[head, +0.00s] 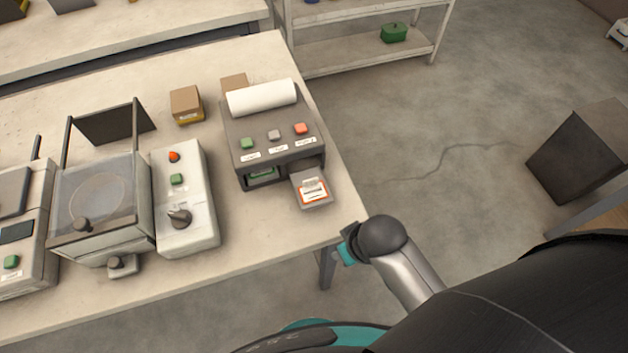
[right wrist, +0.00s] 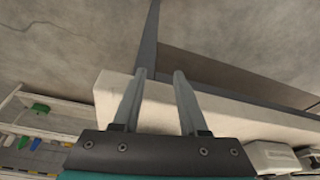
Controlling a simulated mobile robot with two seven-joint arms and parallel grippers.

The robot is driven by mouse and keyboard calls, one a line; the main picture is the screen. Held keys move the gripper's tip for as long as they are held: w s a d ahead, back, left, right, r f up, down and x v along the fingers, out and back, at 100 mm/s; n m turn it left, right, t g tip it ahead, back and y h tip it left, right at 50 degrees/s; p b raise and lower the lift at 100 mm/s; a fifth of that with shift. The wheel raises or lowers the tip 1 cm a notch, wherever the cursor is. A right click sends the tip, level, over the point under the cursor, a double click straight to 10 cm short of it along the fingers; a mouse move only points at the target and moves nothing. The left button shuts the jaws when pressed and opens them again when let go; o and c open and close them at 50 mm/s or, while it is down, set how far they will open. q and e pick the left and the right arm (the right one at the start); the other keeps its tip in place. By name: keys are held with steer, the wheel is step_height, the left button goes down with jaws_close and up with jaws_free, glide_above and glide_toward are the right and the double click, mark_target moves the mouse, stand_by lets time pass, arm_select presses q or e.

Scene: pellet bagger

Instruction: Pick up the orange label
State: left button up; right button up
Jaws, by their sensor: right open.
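The orange label (head: 313,190), white with an orange border, lies on the small grey output tray (head: 322,204) at the front right of the dark label printer (head: 240,155). My right arm comes in from the lower right in the head view, and its wrist is just off the table's right front corner, apart from the label. In the right wrist view my right gripper (right wrist: 160,74) is open, with nothing between its two fingers. The label cannot be made out in that view. My left gripper is not in view.
The printer carries a white paper roll (head: 262,97) and several coloured buttons. Left of it stand a grey control box (head: 185,215) and a clear-lidded machine (head: 95,200). Small cardboard boxes (head: 187,105) sit behind. The table's (head: 285,245) front right corner is clear.

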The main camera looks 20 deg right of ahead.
step_height(320, 180, up, 13)
steer(key=a+n+p, duration=0.1)
steer(key=a+p, duration=0.1)
steer(key=w+a+r+n+y, duration=0.3)
steer(key=w+a+n, duration=0.4)
steer(key=a, duration=0.1)
step_height(320, 180, up, 6)
steer(key=n+g+h, duration=0.3)
steer(key=n+h, duration=0.1)
steer(key=n, duration=0.4)
glide_above(308, 180)
step_height(308, 180, down, 10)
steer(key=shift+w+a+r+b, duration=0.1)
steer(key=shift+a+b, duration=0.05)
steer(key=shift+b, duration=0.3)
steer(key=shift+d+f+b, duration=0.2)
steer(key=shift+f+b, duration=0.1)
steer(key=shift+f, duration=2.45)
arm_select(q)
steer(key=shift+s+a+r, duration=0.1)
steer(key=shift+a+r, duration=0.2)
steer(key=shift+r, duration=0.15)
arm_select(e)
jaws_close()
